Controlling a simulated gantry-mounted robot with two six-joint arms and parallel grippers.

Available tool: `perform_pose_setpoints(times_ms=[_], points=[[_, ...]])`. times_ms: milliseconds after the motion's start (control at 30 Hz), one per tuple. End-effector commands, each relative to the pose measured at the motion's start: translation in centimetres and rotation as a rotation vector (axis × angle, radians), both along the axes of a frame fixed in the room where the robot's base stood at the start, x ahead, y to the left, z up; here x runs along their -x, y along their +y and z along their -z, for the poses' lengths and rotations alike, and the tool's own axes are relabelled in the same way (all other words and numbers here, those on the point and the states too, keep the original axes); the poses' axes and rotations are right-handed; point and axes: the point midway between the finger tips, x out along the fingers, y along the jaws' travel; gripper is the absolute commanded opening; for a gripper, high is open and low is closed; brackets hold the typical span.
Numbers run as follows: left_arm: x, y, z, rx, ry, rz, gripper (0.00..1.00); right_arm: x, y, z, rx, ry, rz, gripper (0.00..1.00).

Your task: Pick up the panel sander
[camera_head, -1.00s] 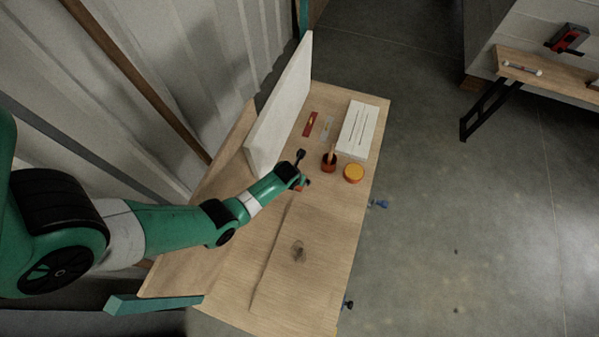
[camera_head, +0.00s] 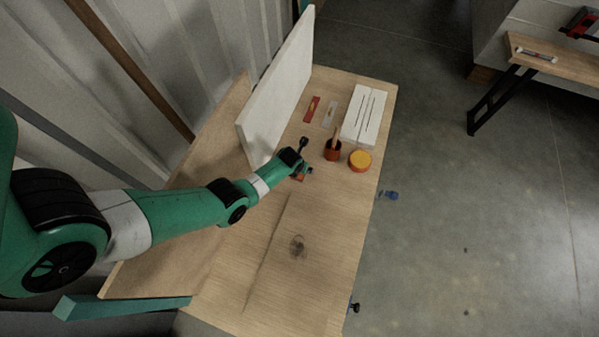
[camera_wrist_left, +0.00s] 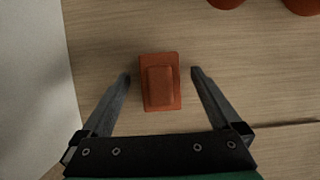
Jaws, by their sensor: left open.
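The panel sander, an orange-red block with a raised grip (camera_wrist_left: 160,84), lies on the wooden bench top. My left gripper (camera_wrist_left: 161,74) is open in the left wrist view, one finger on each side of the block, with a gap on both sides. I cannot tell the fingers' height above the bench. In the head view my left gripper (camera_head: 304,174) is over the bench, and the orange sander (camera_head: 299,178) shows only as a small patch beside it, mostly hidden. My right gripper is not in view.
A white upright panel (camera_head: 277,100) stands left of the gripper. A dark red pot (camera_head: 333,152) and an orange tin with a yellow top (camera_head: 360,160) stand close by on the right. A white slotted block (camera_head: 365,115) lies farther back. The bench's near part is mostly clear.

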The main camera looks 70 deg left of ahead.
Motion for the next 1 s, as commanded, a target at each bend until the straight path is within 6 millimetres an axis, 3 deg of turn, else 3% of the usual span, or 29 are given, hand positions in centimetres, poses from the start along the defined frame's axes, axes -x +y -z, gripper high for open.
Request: perform_pose_setpoints(times_ms=[167,700,1000], points=[[-0.01,0.01,-0.16,-0.001,-0.001,0.0,0.96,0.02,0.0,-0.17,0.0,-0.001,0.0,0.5],[-0.01,0.01,-0.17,-0.001,-0.001,0.0,0.0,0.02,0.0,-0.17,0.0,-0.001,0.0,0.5],[-0.01,0.01,-0.64,-0.001,-0.001,0.0,0.0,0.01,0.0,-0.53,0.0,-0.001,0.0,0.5]])
